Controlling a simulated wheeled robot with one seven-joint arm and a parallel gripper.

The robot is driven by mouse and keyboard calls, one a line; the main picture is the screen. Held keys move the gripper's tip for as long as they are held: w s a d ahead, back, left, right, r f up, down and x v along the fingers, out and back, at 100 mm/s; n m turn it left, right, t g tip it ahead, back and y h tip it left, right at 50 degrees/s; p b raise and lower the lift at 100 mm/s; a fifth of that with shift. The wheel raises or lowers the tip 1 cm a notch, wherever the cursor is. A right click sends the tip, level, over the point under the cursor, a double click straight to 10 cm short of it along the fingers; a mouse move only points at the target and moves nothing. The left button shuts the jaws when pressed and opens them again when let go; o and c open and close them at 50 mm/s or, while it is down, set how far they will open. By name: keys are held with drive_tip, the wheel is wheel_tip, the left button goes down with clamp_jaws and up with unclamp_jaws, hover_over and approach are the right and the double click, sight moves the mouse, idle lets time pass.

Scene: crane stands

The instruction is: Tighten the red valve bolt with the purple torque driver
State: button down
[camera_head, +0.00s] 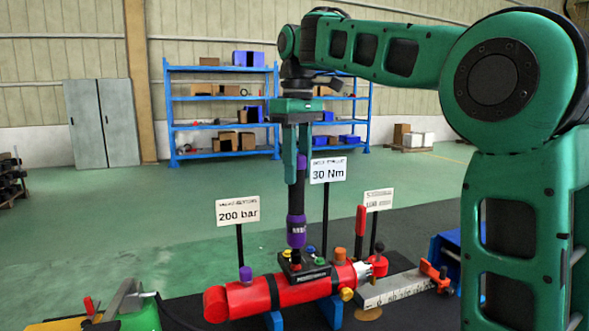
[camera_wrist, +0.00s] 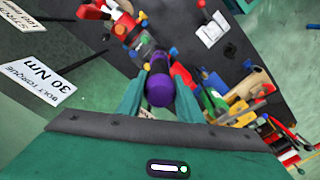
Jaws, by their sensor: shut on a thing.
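My gripper (camera_head: 297,178) points straight down and is shut on the purple torque driver (camera_head: 296,236). The driver is upright, with a dark middle and a purple lower body. In the wrist view its round purple end (camera_wrist: 160,90) shows between the fingers of my gripper (camera_wrist: 157,76). The driver's lower end is over the dark valve block (camera_head: 312,272) on top of the red cylinder (camera_head: 250,300). A small red bolt (camera_head: 295,266) shows right under the driver, among yellow, blue and green ones. I cannot tell whether the driver tip touches it.
Signs on posts read "200 bar" (camera_head: 238,210) and "30 Nm" (camera_head: 328,170); the 30 Nm one stands close beside the driver. A red-handled lever (camera_head: 360,222) and an orange cap (camera_head: 340,254) stand right of the block. Several tools crowd the bench. Blue shelves (camera_head: 220,100) are far behind.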

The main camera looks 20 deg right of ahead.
drive_tip(key=shift+f, duration=0.9)
idle(3.4)
drive_tip(key=shift+r, duration=0.1)
